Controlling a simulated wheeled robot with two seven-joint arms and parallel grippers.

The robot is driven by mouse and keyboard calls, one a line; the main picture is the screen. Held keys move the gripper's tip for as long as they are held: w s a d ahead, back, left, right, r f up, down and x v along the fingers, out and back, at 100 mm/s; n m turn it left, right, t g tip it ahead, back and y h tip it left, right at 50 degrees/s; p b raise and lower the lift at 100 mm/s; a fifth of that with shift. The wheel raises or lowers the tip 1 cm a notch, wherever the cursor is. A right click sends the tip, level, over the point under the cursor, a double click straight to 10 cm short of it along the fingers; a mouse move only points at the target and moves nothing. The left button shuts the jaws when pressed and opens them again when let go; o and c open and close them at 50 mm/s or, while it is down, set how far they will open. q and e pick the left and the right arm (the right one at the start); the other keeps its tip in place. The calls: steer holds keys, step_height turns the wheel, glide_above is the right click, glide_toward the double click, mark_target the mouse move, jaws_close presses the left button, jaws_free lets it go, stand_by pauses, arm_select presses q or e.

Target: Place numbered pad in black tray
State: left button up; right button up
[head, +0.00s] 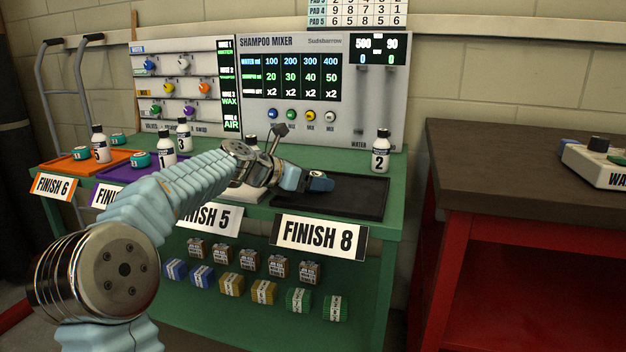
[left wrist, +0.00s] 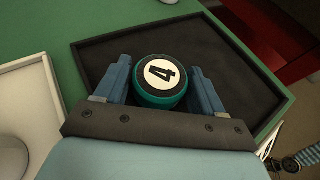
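The black tray (head: 368,192) lies at the right end of the green bench, behind the FINISH 8 sign (head: 318,236). It also fills much of the left wrist view (left wrist: 250,80). My left gripper (head: 320,182) is over the tray's left part. The tray is under and around the pad. I cannot tell whether the pad touches the tray floor.
A bottle marked 2 (head: 381,152) stands behind the tray's right end. The shampoo mixer panel (head: 320,90) rises behind the bench. A white tray (left wrist: 30,110) lies left of the black one. Orange (head: 70,164) and purple trays are farther left. The tray's right part is clear.

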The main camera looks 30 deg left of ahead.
arm_select(q)
steer(key=shift+o, duration=1.2)
steer(key=shift+r, duration=0.2)
steer(key=v, duration=1.2)
